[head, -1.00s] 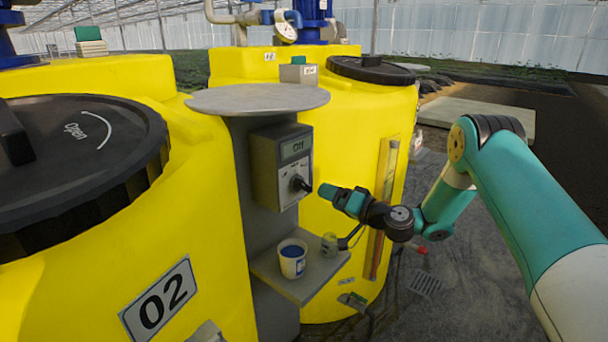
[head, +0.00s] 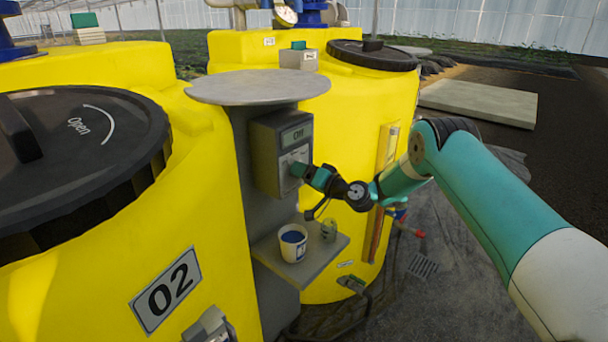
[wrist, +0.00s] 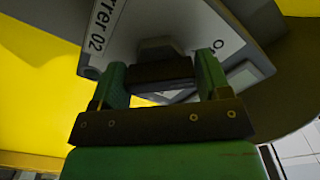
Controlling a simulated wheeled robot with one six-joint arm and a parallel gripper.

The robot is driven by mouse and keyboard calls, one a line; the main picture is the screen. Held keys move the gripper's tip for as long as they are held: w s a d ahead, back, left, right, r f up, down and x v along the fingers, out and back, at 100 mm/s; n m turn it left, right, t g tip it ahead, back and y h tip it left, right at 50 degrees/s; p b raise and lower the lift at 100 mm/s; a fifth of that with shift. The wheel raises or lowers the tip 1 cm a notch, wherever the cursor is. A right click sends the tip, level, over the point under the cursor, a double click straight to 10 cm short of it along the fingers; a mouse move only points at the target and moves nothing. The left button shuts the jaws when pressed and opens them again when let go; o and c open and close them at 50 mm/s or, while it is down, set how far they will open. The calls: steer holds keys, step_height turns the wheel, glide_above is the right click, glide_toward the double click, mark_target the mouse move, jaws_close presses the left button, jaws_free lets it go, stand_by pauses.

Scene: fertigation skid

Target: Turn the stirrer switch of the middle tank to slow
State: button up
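The stirrer switch is a dark knob on the front of a grey control box (head: 268,150) whose small display reads "Off". In the wrist view the knob (wrist: 160,70) lies between the two green fingers of my gripper (wrist: 163,78); the panel lettering ends in "rrer 02". The fingers flank the knob closely, and I cannot tell whether they press on it. In the head view my gripper (head: 303,172) is right at the panel and hides the knob. The yellow tank (head: 215,260) in front carries a "02" plate (head: 166,290).
A round grey plate (head: 258,86) juts out just above the box. Below it a shelf (head: 318,262) holds a white cup with blue contents (head: 293,243) and a small jar (head: 328,230). Another yellow tank (head: 352,100) stands behind. Open floor lies at the right.

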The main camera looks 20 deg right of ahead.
steer(key=c, duration=0.4)
steer(key=shift+c, duration=0.2)
steer(key=shift+m+b, duration=0.35)
steer(key=shift+m, duration=0.05)
steer(key=m+b, duration=0.2)
steer(key=shift+f+m, duration=0.1)
steer(key=shift+m, duration=0.2)
steer(key=m+b, duration=0.1)
steer(key=m, duration=0.4)
steer(key=shift+m, duration=0.3)
steer(key=o, duration=0.9)
